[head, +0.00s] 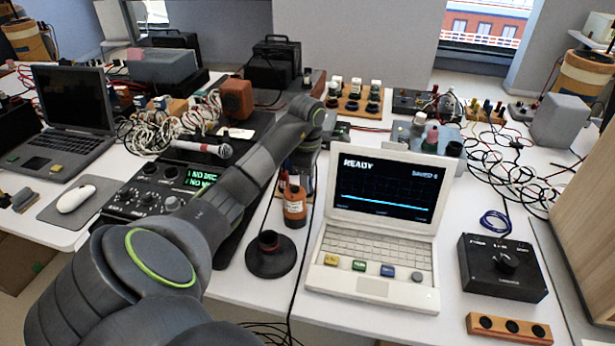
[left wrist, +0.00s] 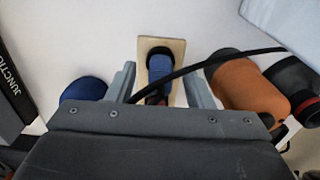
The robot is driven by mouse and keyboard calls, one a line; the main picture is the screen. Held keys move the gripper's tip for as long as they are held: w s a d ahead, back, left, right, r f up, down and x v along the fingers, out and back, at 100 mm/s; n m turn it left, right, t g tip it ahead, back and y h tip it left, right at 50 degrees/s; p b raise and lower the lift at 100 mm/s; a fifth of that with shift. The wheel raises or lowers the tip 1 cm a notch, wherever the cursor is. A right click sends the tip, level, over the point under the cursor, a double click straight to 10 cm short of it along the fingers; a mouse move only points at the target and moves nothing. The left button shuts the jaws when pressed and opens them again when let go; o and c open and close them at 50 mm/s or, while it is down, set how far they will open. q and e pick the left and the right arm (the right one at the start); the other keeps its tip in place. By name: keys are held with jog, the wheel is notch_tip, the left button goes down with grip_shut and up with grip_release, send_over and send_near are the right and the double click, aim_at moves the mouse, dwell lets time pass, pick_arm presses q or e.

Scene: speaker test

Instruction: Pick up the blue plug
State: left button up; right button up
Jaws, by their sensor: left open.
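The blue plug (left wrist: 160,66) stands on a small pale wooden plate (left wrist: 176,45) in the left wrist view. My left gripper (left wrist: 160,76) is open, with one finger on each side of the plug in that view. I cannot tell whether the fingers touch it. A black cable crosses in front of the plug's lower part. In the head view my left gripper (head: 304,158) points down behind the orange bottle (head: 294,207), left of the white laptop, and I cannot make out the plug there. My right gripper is not in view.
The orange bottle also shows in the left wrist view (left wrist: 246,88), close right of the gripper. A blue round object (left wrist: 84,91) is close on the left. The white laptop (head: 380,225) and a black round stand (head: 270,262) are nearby. A black knob box (head: 503,275) lies farther right.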

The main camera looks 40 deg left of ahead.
pick_arm(q)
grip_shut()
jog(key=shift+r, duration=0.5)
notch_tip(320, 180, up, 7)
jog(key=p, duration=0.6)
jog(key=shift+r, duration=0.15)
jog(key=shift+r+p, duration=0.9)
jog(key=shift+p, duration=0.2)
jog(key=shift+r, duration=0.1)
